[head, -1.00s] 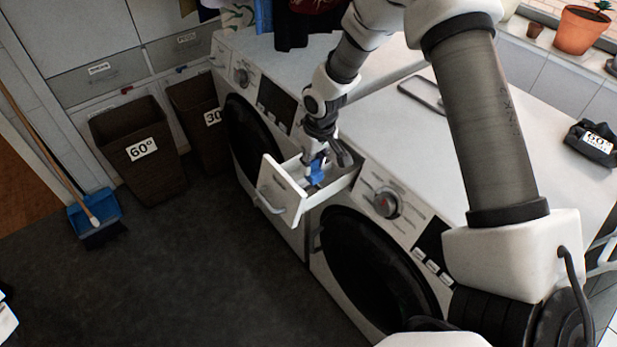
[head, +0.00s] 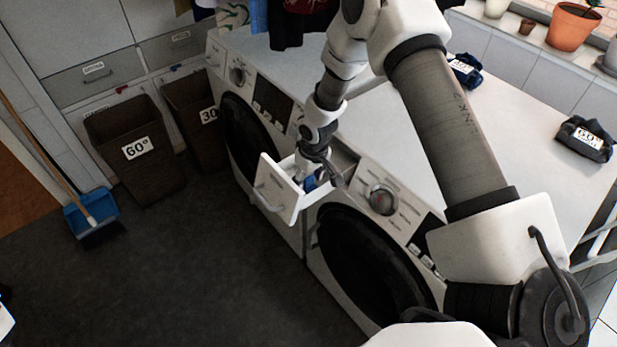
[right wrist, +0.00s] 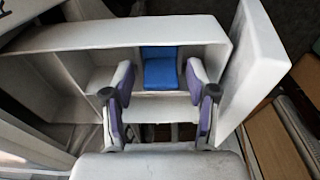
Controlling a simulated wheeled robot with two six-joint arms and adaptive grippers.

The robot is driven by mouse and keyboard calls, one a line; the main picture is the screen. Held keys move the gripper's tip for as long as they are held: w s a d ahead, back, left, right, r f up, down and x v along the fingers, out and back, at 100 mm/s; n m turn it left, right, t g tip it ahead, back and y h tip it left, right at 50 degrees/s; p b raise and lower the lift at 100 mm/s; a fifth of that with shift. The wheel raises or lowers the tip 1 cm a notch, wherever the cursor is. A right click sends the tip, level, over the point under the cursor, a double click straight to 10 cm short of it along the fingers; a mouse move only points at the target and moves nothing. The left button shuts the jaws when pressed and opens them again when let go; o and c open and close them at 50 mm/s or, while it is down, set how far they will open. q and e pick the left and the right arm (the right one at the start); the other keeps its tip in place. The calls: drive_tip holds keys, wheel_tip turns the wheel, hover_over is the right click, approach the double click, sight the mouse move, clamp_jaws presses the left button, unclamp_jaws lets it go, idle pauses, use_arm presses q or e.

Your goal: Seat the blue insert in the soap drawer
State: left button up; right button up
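The soap drawer (head: 278,190) is pulled out of the front of the white machine. In the right wrist view the drawer (right wrist: 215,30) shows white walls and dividers. The blue insert (right wrist: 160,68) is low between the walls of one compartment; whether it is fully down I cannot tell. In the head view the insert (head: 310,183) is partly hidden by the drawer front and my gripper. My right gripper (head: 318,178) points down into the drawer. In the wrist view its purple-padded fingers (right wrist: 159,85) stand apart, with gaps beside the insert. My left gripper is out of view.
Two front-loading machines stand side by side under the white worktop (head: 395,130). A dark labelled cloth (head: 585,138) and another dark bundle (head: 465,70) lie on top. Brown bins (head: 135,150) and a blue dustpan (head: 92,212) stand left.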

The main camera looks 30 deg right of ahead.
sight(313, 189)
drive_tip(key=shift+s+r, duration=0.1)
drive_tip(key=shift+r, duration=0.5)
wheel_tip(313, 189, up, 11)
drive_tip(key=s+b, duration=0.1)
drive_tip(key=b, duration=0.2)
drive_tip(key=shift+s+r, duration=0.15)
drive_tip(key=shift+s, duration=0.15)
drive_tip(key=shift+d, duration=0.1)
drive_tip(key=shift+s, duration=0.1)
